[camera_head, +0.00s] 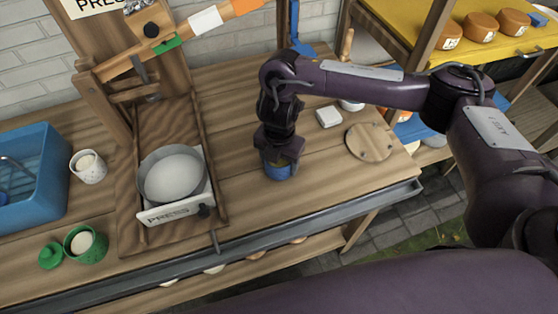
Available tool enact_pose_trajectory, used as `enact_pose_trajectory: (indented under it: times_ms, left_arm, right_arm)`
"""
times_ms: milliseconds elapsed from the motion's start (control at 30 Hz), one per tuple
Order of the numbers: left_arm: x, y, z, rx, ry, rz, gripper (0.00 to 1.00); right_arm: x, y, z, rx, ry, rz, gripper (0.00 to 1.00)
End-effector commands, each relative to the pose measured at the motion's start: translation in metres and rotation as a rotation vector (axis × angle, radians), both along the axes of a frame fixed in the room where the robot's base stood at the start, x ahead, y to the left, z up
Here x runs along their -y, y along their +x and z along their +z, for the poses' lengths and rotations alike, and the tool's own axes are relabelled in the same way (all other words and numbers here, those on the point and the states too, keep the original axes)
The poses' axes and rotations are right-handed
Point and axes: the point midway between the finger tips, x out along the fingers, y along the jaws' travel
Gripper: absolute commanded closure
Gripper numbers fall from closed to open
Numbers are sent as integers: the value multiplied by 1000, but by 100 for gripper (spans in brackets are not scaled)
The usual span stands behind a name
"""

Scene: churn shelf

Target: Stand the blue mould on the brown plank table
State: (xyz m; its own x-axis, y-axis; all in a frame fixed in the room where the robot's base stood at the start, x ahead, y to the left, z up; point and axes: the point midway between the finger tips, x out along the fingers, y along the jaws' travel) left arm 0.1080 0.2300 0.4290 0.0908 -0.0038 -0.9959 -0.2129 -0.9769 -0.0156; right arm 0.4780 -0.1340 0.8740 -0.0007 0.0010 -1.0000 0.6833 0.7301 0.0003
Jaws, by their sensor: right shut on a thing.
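The blue mould (278,171) is on or just above the brown plank table (240,205), in the middle of the view. I cannot tell whether its base touches the planks. My right gripper (278,158) points down from above and is shut on the blue mould, hiding its upper part. The mould looks about upright. My left gripper is not in view.
A wooden press (127,215) with a grey pot (150,165) stands left of the mould. A round wooden lid (369,143) and a white block (328,117) lie to the right. A blue basin (45,180), a white cup (88,166) and a green cup (85,244) are at the left.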

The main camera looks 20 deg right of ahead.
Motion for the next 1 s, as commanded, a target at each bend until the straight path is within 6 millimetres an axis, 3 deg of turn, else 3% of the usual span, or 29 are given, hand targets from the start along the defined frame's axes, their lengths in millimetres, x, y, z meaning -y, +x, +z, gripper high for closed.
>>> enact_pose_trajectory:
  times_ms: [267,300,433,767,1000]
  left_arm:
    - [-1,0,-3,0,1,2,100]
    - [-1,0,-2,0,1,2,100]
    - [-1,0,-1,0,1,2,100]
    - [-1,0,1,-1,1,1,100]
    - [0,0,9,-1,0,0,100]
  right_arm:
    - [0,0,-4,0,0,1,56]
    - [0,0,-3,0,0,1,29]
    - [0,0,-2,0,0,1,12]
    - [0,0,2,0,0,1,12]
    - [0,2,38,6,0,4,12]
